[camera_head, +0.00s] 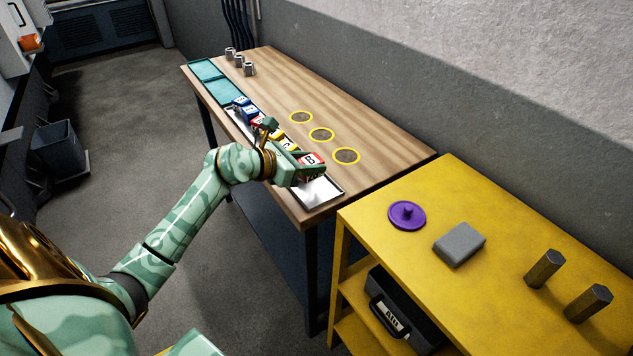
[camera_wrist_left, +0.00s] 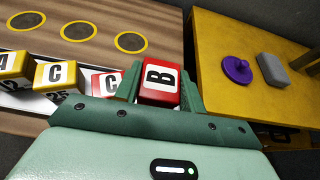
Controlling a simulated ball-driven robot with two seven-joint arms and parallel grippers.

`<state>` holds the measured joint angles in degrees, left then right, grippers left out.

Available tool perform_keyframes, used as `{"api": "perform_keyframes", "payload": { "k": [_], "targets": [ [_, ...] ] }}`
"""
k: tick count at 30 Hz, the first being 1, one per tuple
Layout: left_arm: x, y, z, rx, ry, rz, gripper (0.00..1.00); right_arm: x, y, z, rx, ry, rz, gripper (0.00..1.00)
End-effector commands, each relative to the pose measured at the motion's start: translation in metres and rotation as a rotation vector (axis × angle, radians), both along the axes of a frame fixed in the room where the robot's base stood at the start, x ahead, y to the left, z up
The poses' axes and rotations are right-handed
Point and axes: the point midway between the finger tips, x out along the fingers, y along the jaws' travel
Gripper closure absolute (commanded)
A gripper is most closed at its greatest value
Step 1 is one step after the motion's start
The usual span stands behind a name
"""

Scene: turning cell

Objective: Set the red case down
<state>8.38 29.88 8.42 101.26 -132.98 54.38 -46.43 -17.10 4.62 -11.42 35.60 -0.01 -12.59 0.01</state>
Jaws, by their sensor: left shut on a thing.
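My left gripper (camera_head: 299,172) is shut on a red case (camera_head: 312,158) marked B on a white face. In the left wrist view the red case (camera_wrist_left: 159,86) stands between the two green fingers (camera_wrist_left: 160,92). It is over the near end of a white tray (camera_head: 322,193) with a dark rim; I cannot tell whether it touches the tray. Other cases lie in a row along the tray: a yellow case marked C (camera_wrist_left: 56,76), another red case marked C (camera_wrist_left: 107,84), and blue ones (camera_head: 240,102) farther back. My right gripper is not in view.
Three yellow rings (camera_head: 321,135) mark the wooden table (camera_head: 370,128). Teal trays (camera_head: 222,91) and metal cylinders (camera_head: 239,60) are at the far end. A yellow bench (camera_head: 487,205) at right holds a purple knobbed disc (camera_head: 407,215), a grey block (camera_head: 459,244) and hexagonal bars (camera_head: 545,268).

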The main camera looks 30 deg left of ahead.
Motion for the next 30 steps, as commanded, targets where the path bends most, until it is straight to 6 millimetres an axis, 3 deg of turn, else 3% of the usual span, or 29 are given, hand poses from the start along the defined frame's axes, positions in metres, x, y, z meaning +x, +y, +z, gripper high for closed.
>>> {"api": "perform_keyframes", "payload": {
  "k": [7, 13, 25, 26, 30],
  "targets": [
    [0.005, -0.015, -0.019, -0.001, -0.002, -0.001, 0.87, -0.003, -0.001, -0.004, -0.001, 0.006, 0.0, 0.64],
    [0.006, -0.018, -0.051, -0.001, 0.0, 0.0, 0.87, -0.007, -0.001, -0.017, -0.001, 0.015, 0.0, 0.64],
    [0.006, -0.018, -0.055, 0.002, -0.001, -0.001, 0.87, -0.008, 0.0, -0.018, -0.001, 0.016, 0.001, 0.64],
    [0.005, -0.018, -0.055, 0.0, 0.0, -0.001, 0.55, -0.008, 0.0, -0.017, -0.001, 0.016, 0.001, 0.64],
    [0.005, -0.018, -0.055, 0.001, -0.001, -0.002, 0.51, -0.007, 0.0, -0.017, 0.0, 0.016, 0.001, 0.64]
  ]
}}
